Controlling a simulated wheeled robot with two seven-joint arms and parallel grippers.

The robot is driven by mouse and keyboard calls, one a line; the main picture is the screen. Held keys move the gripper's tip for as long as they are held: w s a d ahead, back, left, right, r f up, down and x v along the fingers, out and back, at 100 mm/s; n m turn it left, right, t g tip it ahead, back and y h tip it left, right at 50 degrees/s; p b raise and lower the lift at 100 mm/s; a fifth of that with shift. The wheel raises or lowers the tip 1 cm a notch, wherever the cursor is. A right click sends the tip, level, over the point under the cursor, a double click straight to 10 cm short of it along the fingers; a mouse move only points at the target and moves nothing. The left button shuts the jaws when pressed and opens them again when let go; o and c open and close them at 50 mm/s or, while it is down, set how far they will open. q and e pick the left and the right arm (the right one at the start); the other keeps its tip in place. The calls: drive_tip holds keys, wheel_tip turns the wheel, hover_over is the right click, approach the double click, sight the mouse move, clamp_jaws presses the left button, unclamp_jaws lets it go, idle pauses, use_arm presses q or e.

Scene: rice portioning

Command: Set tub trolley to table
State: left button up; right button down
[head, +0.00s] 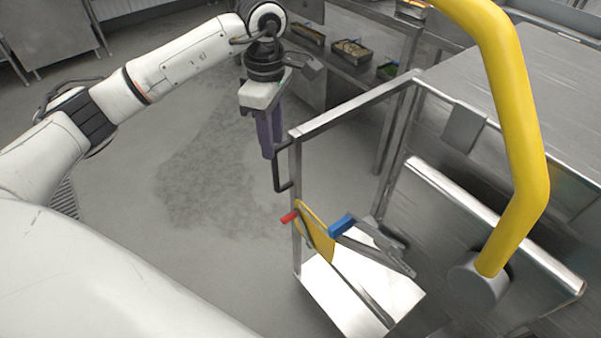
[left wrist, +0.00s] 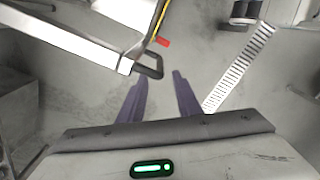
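The tub trolley (head: 297,222) is a steel frame with a bright lower plate (head: 345,298), near the middle of the head view. A black handle (head: 282,186) sticks out of its left upright; it also shows in the left wrist view (left wrist: 152,70). My left gripper (head: 267,152) points down just above and beside this handle. A steel table (head: 545,95) stands at the right. My right gripper is not in view.
A yellow plate (head: 316,232) with a red tip (head: 289,217) and a blue block (head: 341,226) is on the trolley. A thick yellow tube (head: 515,110) crosses the right foreground. The floor at left is clear.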

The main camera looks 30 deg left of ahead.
use_arm(q)
hover_over(277, 191)
drive_tip(key=f, duration=1)
drive_tip(key=shift+w+a+f+p, duration=0.15)
drive_tip(key=shift+w+a+p, duration=0.05)
drive_tip(key=shift+w+p, duration=0.15)
clamp_jaws()
